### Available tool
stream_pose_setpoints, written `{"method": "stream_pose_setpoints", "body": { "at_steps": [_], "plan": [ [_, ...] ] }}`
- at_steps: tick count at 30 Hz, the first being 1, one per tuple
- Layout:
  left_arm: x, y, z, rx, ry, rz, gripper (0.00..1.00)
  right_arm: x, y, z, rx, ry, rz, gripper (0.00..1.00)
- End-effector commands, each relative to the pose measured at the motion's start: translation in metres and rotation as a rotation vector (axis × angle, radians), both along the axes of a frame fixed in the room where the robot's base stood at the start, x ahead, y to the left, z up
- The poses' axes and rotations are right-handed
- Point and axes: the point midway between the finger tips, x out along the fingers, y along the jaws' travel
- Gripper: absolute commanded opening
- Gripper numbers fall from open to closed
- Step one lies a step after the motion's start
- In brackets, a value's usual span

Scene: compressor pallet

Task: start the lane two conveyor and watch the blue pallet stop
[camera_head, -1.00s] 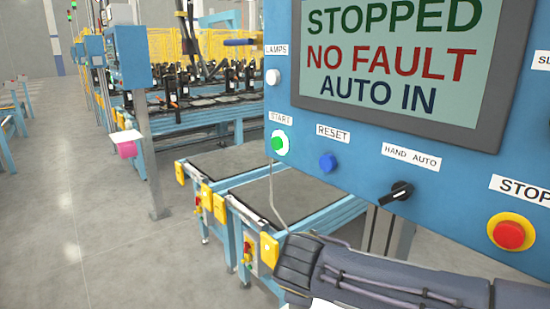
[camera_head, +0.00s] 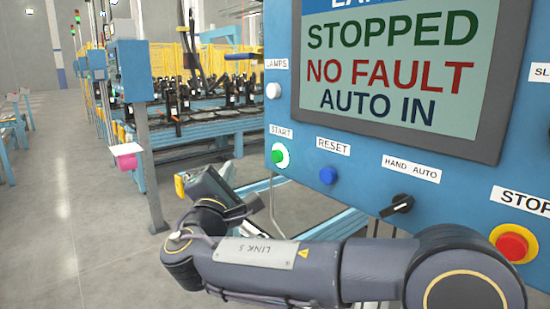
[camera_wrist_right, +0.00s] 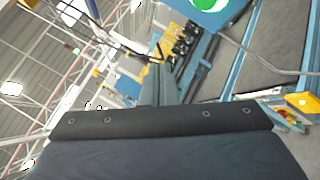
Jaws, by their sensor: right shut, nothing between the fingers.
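The green START button (camera_head: 280,155), in a pale ring, is at the lower left of the blue control panel (camera_head: 360,160). Its screen (camera_head: 400,65) reads STOPPED, NO FAULT, AUTO IN. My right gripper (camera_head: 222,188) is shut and empty, below and left of the button and apart from it. In the right wrist view the green button (camera_wrist_right: 207,4) is cut by the top edge, beyond my dark gripper (camera_wrist_right: 160,122). Blue-framed conveyors (camera_head: 345,225) stand behind the panel, partly hidden by my right arm. I cannot make out a blue pallet. My left gripper is out of view.
The panel also carries a blue RESET button (camera_head: 328,175), a black HAND AUTO switch (camera_head: 397,205) and a red STOP button (camera_head: 512,246), close above my arm.

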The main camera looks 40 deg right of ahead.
Motion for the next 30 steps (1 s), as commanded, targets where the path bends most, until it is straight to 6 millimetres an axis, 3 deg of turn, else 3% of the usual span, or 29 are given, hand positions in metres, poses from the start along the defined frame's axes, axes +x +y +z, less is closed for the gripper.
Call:
{"method": "stream_pose_setpoints", "body": {
  "at_steps": [5,16,18,30],
  "plan": [
    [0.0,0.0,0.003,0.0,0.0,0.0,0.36,0.001,-0.011,0.0,0.002,0.001,-0.002,0.0],
    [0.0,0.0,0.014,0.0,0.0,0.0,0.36,0.004,-0.063,0.001,0.002,0.001,-0.004,0.0],
    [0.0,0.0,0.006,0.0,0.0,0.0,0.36,0.005,-0.071,-0.003,0.003,-0.001,-0.004,0.0],
    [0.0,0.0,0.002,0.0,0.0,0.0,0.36,0.007,-0.088,0.0,0.002,0.0,-0.001,0.0]
  ]
}}
